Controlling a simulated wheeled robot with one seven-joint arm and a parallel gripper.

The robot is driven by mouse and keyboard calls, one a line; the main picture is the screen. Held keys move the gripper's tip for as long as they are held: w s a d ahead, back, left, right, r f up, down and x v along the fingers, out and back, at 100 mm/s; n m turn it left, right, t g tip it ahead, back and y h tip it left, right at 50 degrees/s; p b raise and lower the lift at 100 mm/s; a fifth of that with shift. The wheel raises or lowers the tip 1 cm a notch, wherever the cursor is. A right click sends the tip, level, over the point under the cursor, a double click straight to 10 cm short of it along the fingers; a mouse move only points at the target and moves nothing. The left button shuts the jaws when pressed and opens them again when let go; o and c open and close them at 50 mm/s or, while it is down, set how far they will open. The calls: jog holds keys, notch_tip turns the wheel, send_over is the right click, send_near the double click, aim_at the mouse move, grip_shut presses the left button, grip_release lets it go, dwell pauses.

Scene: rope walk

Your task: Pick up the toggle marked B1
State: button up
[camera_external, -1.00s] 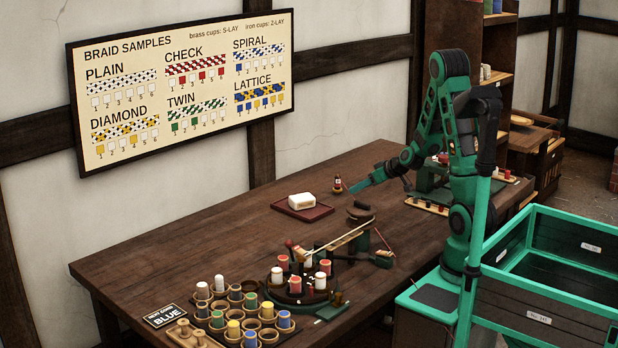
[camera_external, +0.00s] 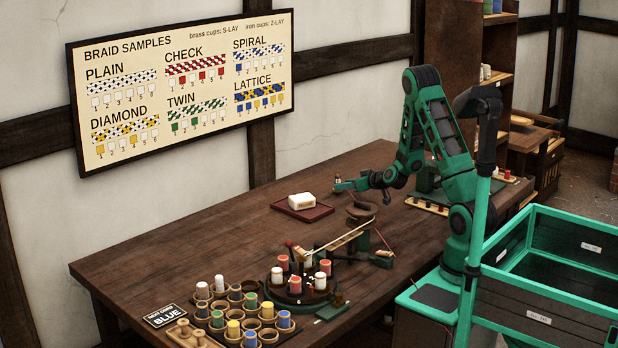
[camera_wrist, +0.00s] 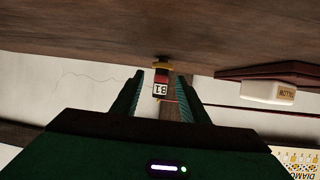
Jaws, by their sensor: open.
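The toggle marked B1 (camera_wrist: 160,88) shows in the wrist view, which looks upside down; it has a white label, a red part and a brownish-yellow end at the table. It stands between and just beyond the fingertips of my gripper (camera_wrist: 158,82), which is open with a finger on either side. In the external view my gripper (camera_external: 340,186) is low over the table's far side, by the toggle. The toggle is mostly hidden there, with only a small dark and reddish bit (camera_external: 337,178) showing at the fingers. I cannot tell whether the fingers touch it.
A white block (camera_external: 302,201) sits on a dark red tray (camera_external: 318,212) near my gripper; the block also shows in the wrist view (camera_wrist: 268,92). A braiding stand with spools (camera_external: 283,262) and a group of cups (camera_external: 219,322) stand at the front. The table's left middle (camera_external: 190,245) is clear.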

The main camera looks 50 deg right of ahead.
jog(key=x, duration=0.5)
jog(key=shift+a, duration=0.15)
jog(key=shift+c, duration=0.2)
jog(key=c, duration=0.9)
jog(key=shift+o, duration=0.2)
